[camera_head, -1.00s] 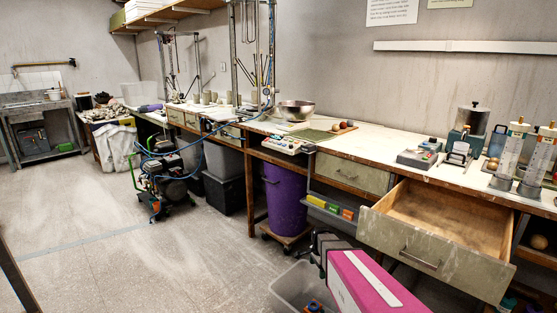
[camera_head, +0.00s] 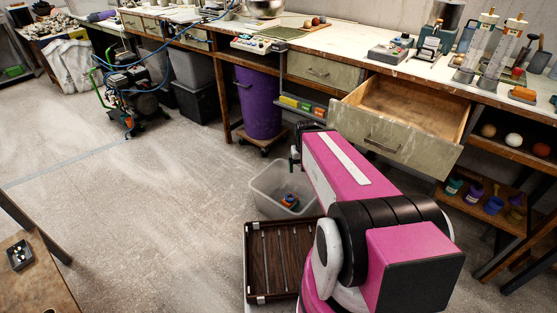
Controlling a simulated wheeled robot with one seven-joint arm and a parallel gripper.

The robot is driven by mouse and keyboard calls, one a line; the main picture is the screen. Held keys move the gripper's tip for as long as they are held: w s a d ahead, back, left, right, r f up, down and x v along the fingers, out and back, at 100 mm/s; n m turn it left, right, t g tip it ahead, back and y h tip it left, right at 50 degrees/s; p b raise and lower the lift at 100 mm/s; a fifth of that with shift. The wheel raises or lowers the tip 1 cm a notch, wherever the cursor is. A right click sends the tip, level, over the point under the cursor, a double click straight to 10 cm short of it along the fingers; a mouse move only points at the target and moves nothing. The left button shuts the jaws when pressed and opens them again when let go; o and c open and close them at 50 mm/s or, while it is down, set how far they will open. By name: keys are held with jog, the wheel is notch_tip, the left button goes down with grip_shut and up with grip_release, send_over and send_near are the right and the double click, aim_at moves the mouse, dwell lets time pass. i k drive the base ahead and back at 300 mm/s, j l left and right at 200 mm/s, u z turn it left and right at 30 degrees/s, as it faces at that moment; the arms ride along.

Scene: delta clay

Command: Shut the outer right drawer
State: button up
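The outer right drawer (camera_head: 393,142) is pulled out from under the long workbench. Its inside is bare wood and looks empty, and its grey-green front carries a bar handle (camera_head: 382,146). A closed drawer (camera_head: 320,70) sits to its left in the same bench. My pink arm reaches forward from the lower right, just left of the open drawer's front. My gripper (camera_head: 296,156) shows only in small part at the arm's far end, beside the drawer and apart from its handle. Its fingers are too small and hidden to judge.
A grey bin (camera_head: 262,190) with a small blue and orange item stands on the floor left of my arm. A purple barrel (camera_head: 260,106) on a dolly stands under the bench. Open shelves (camera_head: 480,205) lie right of the drawer.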

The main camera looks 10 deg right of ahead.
aim_at(420, 128)
jog(key=k, duration=0.95)
